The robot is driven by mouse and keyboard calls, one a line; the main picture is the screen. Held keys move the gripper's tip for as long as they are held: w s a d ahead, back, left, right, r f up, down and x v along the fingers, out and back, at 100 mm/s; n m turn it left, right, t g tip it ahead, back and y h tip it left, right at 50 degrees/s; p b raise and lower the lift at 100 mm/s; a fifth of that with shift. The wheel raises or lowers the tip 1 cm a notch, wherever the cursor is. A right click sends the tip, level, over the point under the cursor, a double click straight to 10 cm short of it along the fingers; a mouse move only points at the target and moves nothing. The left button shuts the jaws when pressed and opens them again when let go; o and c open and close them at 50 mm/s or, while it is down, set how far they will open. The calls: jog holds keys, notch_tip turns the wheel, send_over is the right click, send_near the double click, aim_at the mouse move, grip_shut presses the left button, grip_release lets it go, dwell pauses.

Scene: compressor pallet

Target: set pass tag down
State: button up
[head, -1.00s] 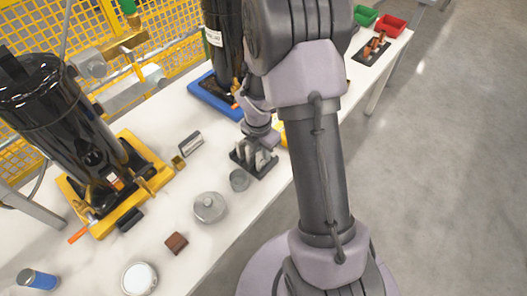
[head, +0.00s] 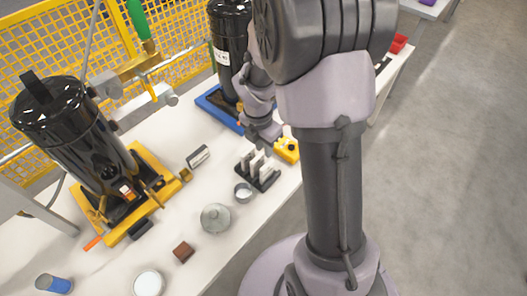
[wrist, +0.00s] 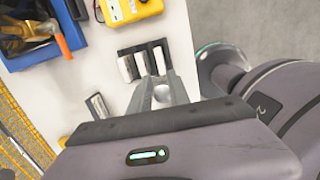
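A black rack (head: 266,183) stands on the white table and holds several upright pale plates. The wrist view shows three white plates in it, the left one (wrist: 125,69), a middle one (wrist: 142,63) and a right one (wrist: 160,60). I cannot tell which of them is the pass tag, and no markings are readable. My gripper (wrist: 160,84) is just beside the rack, its fingertips close to the middle and right plates. Its two grey fingers stand apart, with a round metal piece showing between them. I see nothing clamped. In the head view my gripper (head: 264,145) is above the rack's far side.
A metal cup (head: 243,193), lidded tin (head: 215,218), brown block (head: 183,252) and small sign (head: 198,157) are near. Black compressors stand on a yellow base (head: 150,205) and a blue base (head: 215,108).

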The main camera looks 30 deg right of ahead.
jog(key=s+a+r+m+t, duration=0.1)
jog(key=s+a+r+m, duration=0.1)
jog(key=r+m, duration=0.25)
jog(key=s+a+r+m+t+y, duration=0.1)
jog(key=s+a+r+m, duration=0.15)
jog(key=r+m, duration=0.2)
jog(key=s+a+r+m+t, duration=0.1)
jog(key=a+r+m, duration=0.2)
jog(key=r, duration=0.2)
jog(key=s+a+r+m+t+y, duration=0.2)
jog(key=s+a+r+m, duration=0.5)
jog(key=s+m, duration=0.4)
jog(key=m, duration=0.3)
jog(key=shift+a, duration=0.2)
jog(key=shift+s, duration=0.15)
